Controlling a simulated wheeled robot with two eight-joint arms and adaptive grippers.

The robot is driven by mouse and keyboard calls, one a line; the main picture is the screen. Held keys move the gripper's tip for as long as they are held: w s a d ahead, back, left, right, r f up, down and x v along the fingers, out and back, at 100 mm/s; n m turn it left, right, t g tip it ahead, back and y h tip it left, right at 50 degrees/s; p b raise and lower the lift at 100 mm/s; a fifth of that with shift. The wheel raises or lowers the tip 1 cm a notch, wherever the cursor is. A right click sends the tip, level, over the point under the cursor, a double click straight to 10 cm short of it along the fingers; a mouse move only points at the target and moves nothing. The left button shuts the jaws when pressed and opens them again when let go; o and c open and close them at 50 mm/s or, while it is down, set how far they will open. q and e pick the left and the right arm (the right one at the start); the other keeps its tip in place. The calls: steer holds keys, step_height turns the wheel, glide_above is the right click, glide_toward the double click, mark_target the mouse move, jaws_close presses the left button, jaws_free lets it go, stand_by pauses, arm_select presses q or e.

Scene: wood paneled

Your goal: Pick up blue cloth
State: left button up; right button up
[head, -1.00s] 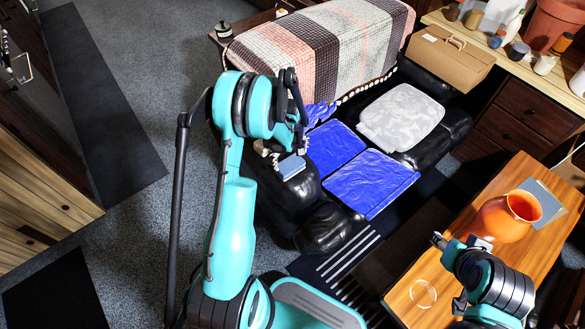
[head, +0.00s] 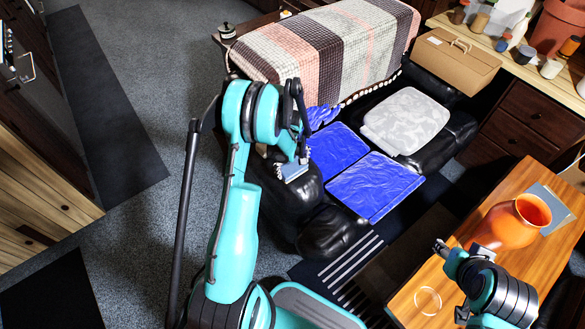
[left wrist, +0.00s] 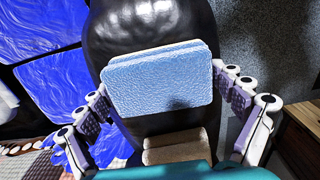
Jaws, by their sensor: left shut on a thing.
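The blue cloth (head: 293,172) is a small, light blue, folded block at the black sofa's near-left armrest. In the left wrist view the cloth (left wrist: 158,82) spans the space between the two fingers, with the black armrest behind it. My left gripper (head: 299,158) is shut on it by its sides. I cannot tell whether the cloth still touches the armrest. My right gripper (head: 441,246) is above the wooden table at the lower right, far from the cloth; its jaws are too small to read.
The black sofa (head: 320,232) has shiny deep blue cushions (head: 375,187) and a grey patterned cushion (head: 405,122). A checked blanket (head: 335,45) covers the surface behind. The wooden table (head: 455,285) bears an orange vase (head: 508,226). Open carpet (head: 130,230) lies left.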

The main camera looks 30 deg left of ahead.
mark_target(293, 165)
arm_select(q)
steer(key=shift+r, duration=0.1)
step_height(293, 165, up, 5)
steer(key=shift+d+f+p, duration=0.1)
steer(key=shift+f+p, duration=0.1)
steer(key=shift+p, duration=1.05)
steer(key=s+d+r+p, duration=0.3)
steer(key=d+r, duration=0.3)
steer(key=d, duration=0.5)
steer(key=shift+s, duration=0.25)
steer(key=shift+r, duration=0.1)
